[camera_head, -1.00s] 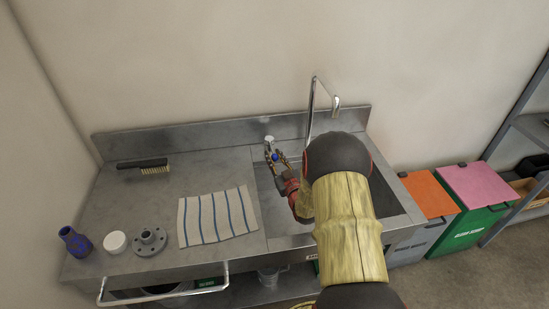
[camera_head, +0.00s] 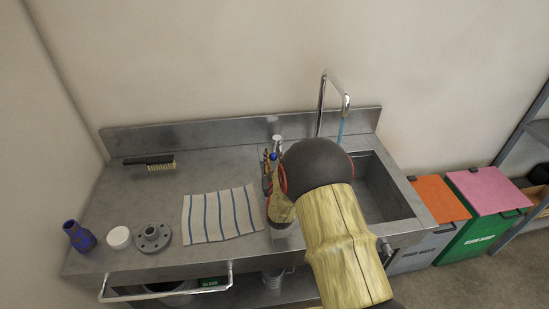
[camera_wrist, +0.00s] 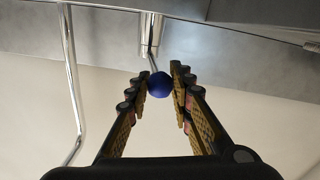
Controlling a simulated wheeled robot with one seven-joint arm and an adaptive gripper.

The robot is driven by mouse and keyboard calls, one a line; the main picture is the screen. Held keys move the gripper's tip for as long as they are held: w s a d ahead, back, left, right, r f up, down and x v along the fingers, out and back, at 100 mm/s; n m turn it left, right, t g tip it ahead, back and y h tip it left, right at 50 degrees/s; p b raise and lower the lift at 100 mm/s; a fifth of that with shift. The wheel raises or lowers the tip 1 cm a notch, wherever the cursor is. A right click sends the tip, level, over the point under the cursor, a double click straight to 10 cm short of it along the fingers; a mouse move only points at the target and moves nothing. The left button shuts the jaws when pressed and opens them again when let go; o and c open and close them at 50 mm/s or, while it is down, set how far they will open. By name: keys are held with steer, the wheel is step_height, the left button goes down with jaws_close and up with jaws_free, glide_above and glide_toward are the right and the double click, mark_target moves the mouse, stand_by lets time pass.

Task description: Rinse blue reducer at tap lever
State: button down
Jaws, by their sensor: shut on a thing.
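The blue reducer (camera_head: 78,236), with dark patches on it, stands at the left front of the steel counter. The tap lever is a thin rod ending in a blue ball knob (camera_wrist: 159,84); the knob also shows in the head view (camera_head: 273,156). My gripper (camera_wrist: 160,82) is shut on the knob, with a finger on each side. The tap spout (camera_head: 346,101) arches over the sink (camera_head: 385,190), and a thin blue stream of water (camera_head: 340,130) runs down from it. My arm hides the stream's lower end and part of the sink.
A striped cloth (camera_head: 220,214) lies left of the sink. A grey flange (camera_head: 151,238) and a white cap (camera_head: 118,238) sit near the reducer. A brush (camera_head: 150,162) lies at the back left. Lidded bins (camera_head: 485,190) stand right of the counter. The counter between brush and cloth is clear.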

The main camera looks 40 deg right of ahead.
steer(key=shift+r, duration=0.15)
steer(key=c, duration=1.6)
jaws_free()
steer(key=shift+c, duration=0.2)
steer(key=shift+o, duration=0.4)
steer(key=v, duration=1.2)
steer(key=shift+w, duration=0.1)
